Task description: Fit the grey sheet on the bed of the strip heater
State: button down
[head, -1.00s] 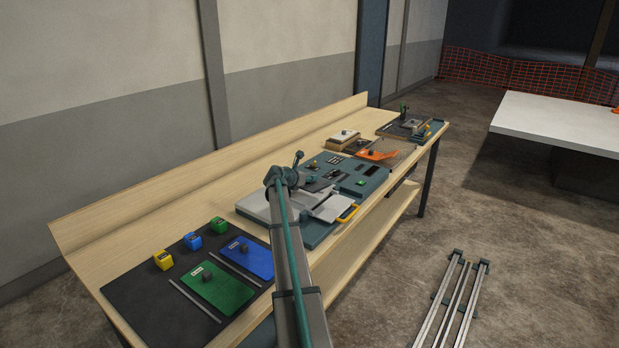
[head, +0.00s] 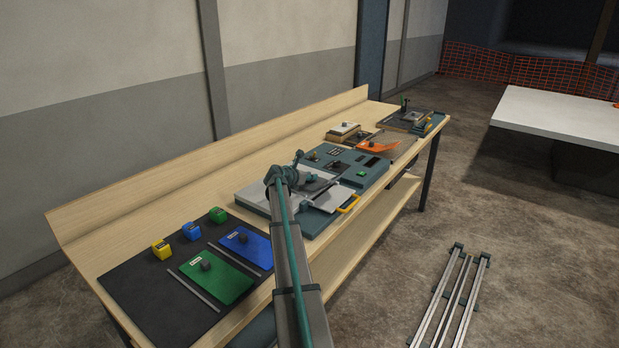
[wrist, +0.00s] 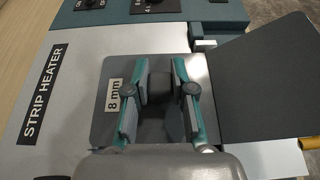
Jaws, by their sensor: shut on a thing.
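The grey sheet (wrist: 101,132) carries an "8 mm" label and a black knob. My gripper (wrist: 160,88) is shut on this knob in the wrist view. The sheet is over the silver bed (wrist: 62,62) of the strip heater, right of its "STRIP HEATER" label. I cannot tell whether the sheet touches the bed or hovers above it. In the head view the strip heater (head: 255,197) stands mid-bench, and my arm hides part of it.
A dark flat plate (wrist: 268,85) lies right of the sheet; an orange handle (head: 350,203) shows on that side. The teal control panel (head: 373,178) is behind. Green (head: 215,283) and blue (head: 240,243) plates lie on a dark mat at the near left.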

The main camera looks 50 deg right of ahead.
jog(key=shift+f+b, duration=0.3)
jog(key=shift+f, duration=0.8)
dwell(1.2)
jog(key=c, duration=0.9)
grip_release()
jog(key=v, duration=1.1)
jog(key=shift+a, duration=0.25)
jog(key=shift+a+r, duration=0.15)
jog(key=shift+a, duration=0.15)
jog(key=shift+r, duration=0.1)
